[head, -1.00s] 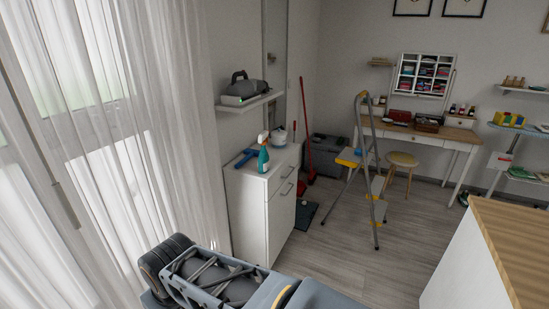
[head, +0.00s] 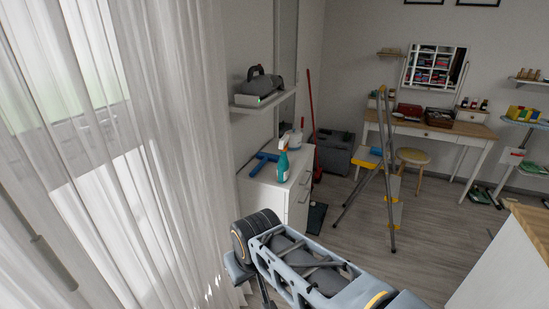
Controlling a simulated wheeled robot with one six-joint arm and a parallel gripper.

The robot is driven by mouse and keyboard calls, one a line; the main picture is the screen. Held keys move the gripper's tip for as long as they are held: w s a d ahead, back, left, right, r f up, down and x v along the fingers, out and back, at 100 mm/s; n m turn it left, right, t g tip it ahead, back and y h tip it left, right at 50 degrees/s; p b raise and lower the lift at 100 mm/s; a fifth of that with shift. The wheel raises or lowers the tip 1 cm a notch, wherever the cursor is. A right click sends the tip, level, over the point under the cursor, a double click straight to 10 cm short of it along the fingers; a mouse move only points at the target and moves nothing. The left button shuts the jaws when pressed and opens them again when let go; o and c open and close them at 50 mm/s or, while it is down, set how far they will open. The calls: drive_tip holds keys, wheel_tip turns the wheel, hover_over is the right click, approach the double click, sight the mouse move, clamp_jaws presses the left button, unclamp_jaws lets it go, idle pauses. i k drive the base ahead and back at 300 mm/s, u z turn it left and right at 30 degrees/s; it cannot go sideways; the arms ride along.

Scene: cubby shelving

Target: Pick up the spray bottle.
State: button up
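Links of my arm show at the bottom of the head view, nearer to me than the cabinet, and cover the cabinet's lower part. My gripper itself cannot be made out, so its fingers are not visible.
A blue squeegee-like tool (head: 262,160) lies left of the bottle, and a white container (head: 296,138) stands behind it. A shelf (head: 262,103) with a grey appliance hangs above. A stepladder (head: 388,175) stands right, on open floor. Curtains (head: 120,150) hang on the left.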

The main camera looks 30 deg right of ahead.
sight(283, 166)
drive_tip(key=z, duration=0.15)
drive_tip(key=i, duration=0.45)
drive_tip(key=z, duration=0.7)
drive_tip(key=i, duration=0.95)
